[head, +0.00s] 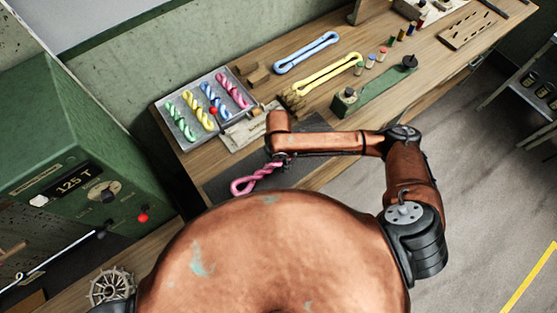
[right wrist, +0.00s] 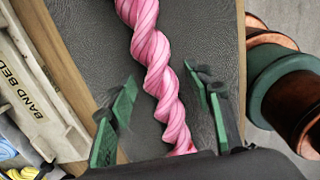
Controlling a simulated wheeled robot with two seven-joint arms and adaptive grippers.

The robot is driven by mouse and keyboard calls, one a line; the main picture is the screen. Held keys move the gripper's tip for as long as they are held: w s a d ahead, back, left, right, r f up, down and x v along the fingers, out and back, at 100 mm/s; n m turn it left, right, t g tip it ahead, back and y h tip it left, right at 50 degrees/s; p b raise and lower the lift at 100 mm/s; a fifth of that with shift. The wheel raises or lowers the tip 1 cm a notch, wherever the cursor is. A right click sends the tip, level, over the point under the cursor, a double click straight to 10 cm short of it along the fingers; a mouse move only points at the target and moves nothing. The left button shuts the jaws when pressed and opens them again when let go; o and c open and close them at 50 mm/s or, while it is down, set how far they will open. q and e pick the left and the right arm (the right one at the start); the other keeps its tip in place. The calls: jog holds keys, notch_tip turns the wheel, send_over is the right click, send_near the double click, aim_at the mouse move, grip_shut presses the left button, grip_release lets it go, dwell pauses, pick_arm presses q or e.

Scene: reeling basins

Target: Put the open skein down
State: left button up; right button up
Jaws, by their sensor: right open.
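A pink twisted skein (head: 255,180) lies on the dark mat (head: 222,187) near the table's front edge, with a loop at its lower left end in the head view. In the right wrist view the skein (right wrist: 160,70) runs lengthwise over the mat. My right gripper (head: 279,158) is at the skein's upper right end. Its green-padded fingers (right wrist: 160,80) stand apart on either side of the skein, with gaps. My arm hides part of the mat. A blue open skein (head: 306,52) and a yellow open skein (head: 330,74) lie farther back. My left gripper is not in view.
A metal tray (head: 158,113) holds green, yellow, blue and pink twisted skeins left of the mat. A green metal device (head: 372,91), thread spools and wooden blocks stand at the back. A green machine (head: 60,130) stands at the left.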

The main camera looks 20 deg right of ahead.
notch_tip(320, 180, up, 12)
jog(key=shift+p, duration=0.35)
jog(key=shift+c, duration=0.4)
dwell(1.9)
